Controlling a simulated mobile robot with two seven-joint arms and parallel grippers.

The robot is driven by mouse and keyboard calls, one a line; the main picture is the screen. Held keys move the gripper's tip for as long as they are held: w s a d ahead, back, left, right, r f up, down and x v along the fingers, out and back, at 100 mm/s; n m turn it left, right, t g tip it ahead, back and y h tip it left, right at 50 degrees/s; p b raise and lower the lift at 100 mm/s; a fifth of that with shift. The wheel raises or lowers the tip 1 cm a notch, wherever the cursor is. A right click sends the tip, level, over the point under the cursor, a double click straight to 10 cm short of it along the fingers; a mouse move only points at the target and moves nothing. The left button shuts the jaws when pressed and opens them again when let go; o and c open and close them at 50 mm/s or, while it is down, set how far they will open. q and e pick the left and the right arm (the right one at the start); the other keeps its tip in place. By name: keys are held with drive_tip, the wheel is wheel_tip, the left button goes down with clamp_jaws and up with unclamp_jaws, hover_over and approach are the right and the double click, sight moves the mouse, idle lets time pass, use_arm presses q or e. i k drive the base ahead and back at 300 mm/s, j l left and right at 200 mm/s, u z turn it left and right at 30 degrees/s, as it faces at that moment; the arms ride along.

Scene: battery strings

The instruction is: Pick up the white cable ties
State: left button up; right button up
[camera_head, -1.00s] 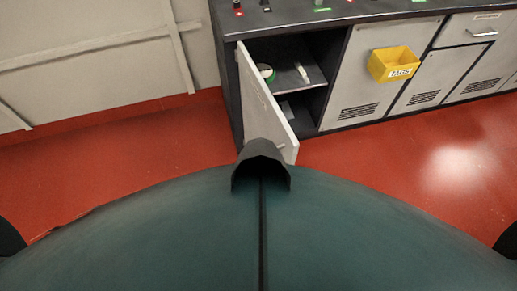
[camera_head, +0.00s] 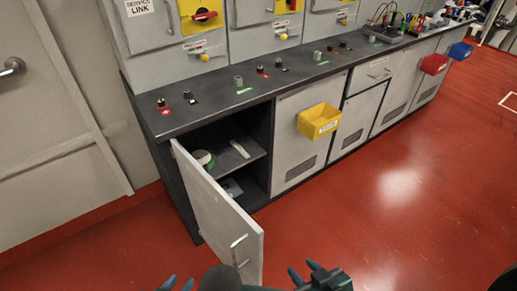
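A white elongated item (camera_head: 240,149), which looks like the white cable ties, lies on the upper shelf inside the open cabinet (camera_head: 182,190). It is small in the view, so single ties cannot be made out. My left gripper (camera_head: 178,284) shows only its fingertips at the bottom edge, apart and with nothing between them. My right gripper (camera_head: 304,271) is at the bottom edge, right of centre, with its fingertips apart and empty. Both grippers are well short of the shelf, on the near side of the cabinet door.
The grey cabinet door (camera_head: 218,212) stands open toward me, left of the opening. A green and white tape roll (camera_head: 202,158) sits left of the white item. A pale object (camera_head: 231,187) lies lower down. A yellow bin (camera_head: 318,121) hangs to the right. Red floor (camera_head: 380,215) is clear.

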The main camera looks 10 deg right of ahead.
sight(237, 146)
drive_tip(key=z, duration=0.1)
drive_tip(key=l, duration=0.6)
drive_tip(key=k+l+u, duration=0.1)
drive_tip(key=l, duration=0.45)
drive_tip(key=i+l, duration=0.1)
drive_tip(key=l, duration=0.45)
drive_tip(key=i+l+u, duration=0.15)
drive_tip(key=l, duration=0.35)
drive_tip(key=i+l+u, duration=0.1)
drive_tip(key=i+l, duration=0.3)
drive_tip(key=i+l+u, duration=0.1)
drive_tip(key=i+l, duration=0.3)
drive_tip(key=l, duration=0.15)
drive_tip(key=i+j, duration=0.2)
drive_tip(key=i, duration=0.3)
drive_tip(key=i+j+u, duration=0.1)
drive_tip(key=i, duration=0.4)
drive_tip(key=j, duration=0.1)
